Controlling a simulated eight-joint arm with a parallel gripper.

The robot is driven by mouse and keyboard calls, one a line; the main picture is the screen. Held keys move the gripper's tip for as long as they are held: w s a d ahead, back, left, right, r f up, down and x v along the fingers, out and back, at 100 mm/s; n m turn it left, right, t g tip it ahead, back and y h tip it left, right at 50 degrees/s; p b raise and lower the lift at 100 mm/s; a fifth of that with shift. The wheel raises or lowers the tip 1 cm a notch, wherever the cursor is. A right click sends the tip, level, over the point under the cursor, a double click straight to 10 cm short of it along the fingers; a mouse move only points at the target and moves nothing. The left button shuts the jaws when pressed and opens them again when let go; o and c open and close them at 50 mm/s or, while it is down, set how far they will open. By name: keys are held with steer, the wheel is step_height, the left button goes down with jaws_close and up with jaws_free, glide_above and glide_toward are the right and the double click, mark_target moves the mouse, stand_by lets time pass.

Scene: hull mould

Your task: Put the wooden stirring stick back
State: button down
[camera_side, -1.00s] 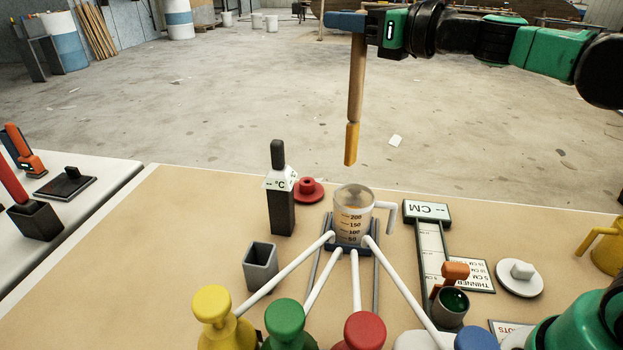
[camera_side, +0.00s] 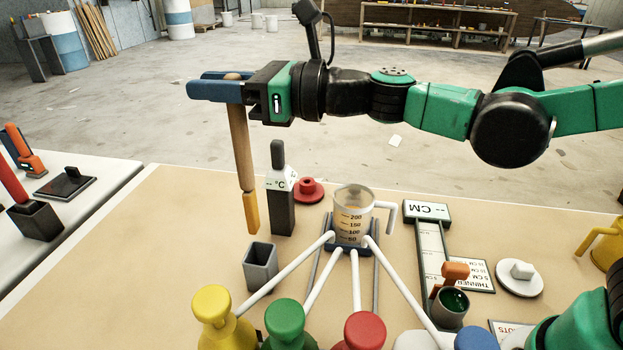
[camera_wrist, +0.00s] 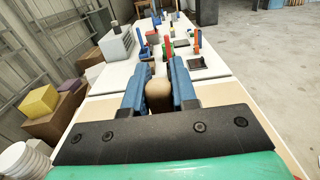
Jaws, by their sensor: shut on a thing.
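My gripper (camera_side: 214,88) is shut on the wooden stirring stick (camera_side: 241,150), near its upper end. The stick hangs down, slightly tilted, with a yellow-orange lower end (camera_side: 250,212). In the side view that end appears above and left of the open grey square holder (camera_side: 261,264) on the bench, apart from it. In the wrist view the stick's rounded top (camera_wrist: 159,92) shows between the blue fingers.
A dark thermometer-like device (camera_side: 281,205) marked °C stands just behind the holder. A red lidded piece (camera_side: 308,190) lies beside it. Pump bottles in yellow (camera_side: 213,305), green (camera_side: 286,320) and red (camera_side: 364,330) line the front, spouts towards the cup. The bench's left part is clear.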

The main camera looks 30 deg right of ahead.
mark_target(254, 177)
step_height(254, 177, down, 11)
steer(key=shift+r, duration=0.2)
stand_by(0.4)
steer(key=c, duration=0.7)
jaws_free()
steer(key=shift+f, duration=0.1)
